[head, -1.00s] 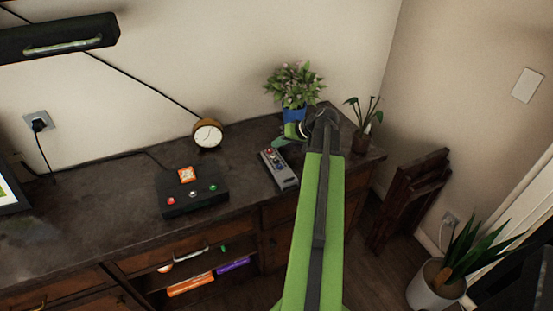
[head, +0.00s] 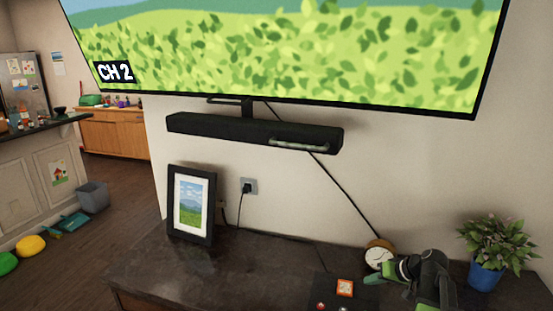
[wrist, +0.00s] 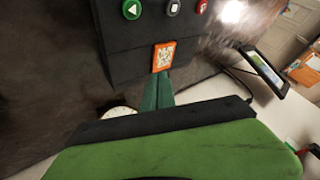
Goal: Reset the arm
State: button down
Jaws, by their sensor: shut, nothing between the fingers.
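My gripper (head: 372,277) is at the lower right of the head view, its green fingers pointing left. It is in front of the round clock (head: 379,256) and by the black button box (head: 330,292). In the wrist view my gripper (wrist: 161,78) is shut and empty. Its fingertips overlap the lower edge of the orange sticker (wrist: 163,56) on the black box; I cannot tell whether they touch. Most of my arm is outside the head view.
The dark cabinet top (head: 240,265) carries a picture frame (head: 191,205) at left and a plant in a blue pot (head: 487,276) at right. A soundbar (head: 255,133) and a TV (head: 290,50) showing CH 2 hang above. The cabinet top's middle is clear.

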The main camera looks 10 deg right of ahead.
jog(key=a+n+g, duration=0.1)
jog(key=a, duration=0.9)
jog(key=a+n+g+p, duration=0.1)
jog(key=a, duration=0.4)
jog(key=shift+w+a+f+n+g, duration=0.1)
jog(key=shift+a+f+n+g, duration=0.2)
jog(key=shift+a+f, duration=0.1)
jog(key=s+a+f+n+g+h+p, duration=0.1)
jog(key=s+a, duration=0.2)
jog(key=a, duration=0.3)
jog(key=s+a+f+n+g+h, duration=0.1)
jog(key=s+a+g, duration=0.15)
jog(key=a, duration=0.35)
jog(key=s+d+f+m+h, duration=0.1)
jog(key=s+d+m+h, duration=0.2)
jog(key=s+d, duration=0.1)
jog(key=shift+s+d+g, duration=0.2)
jog(key=shift+d+g, duration=0.05)
jog(key=shift+g, duration=0.1)
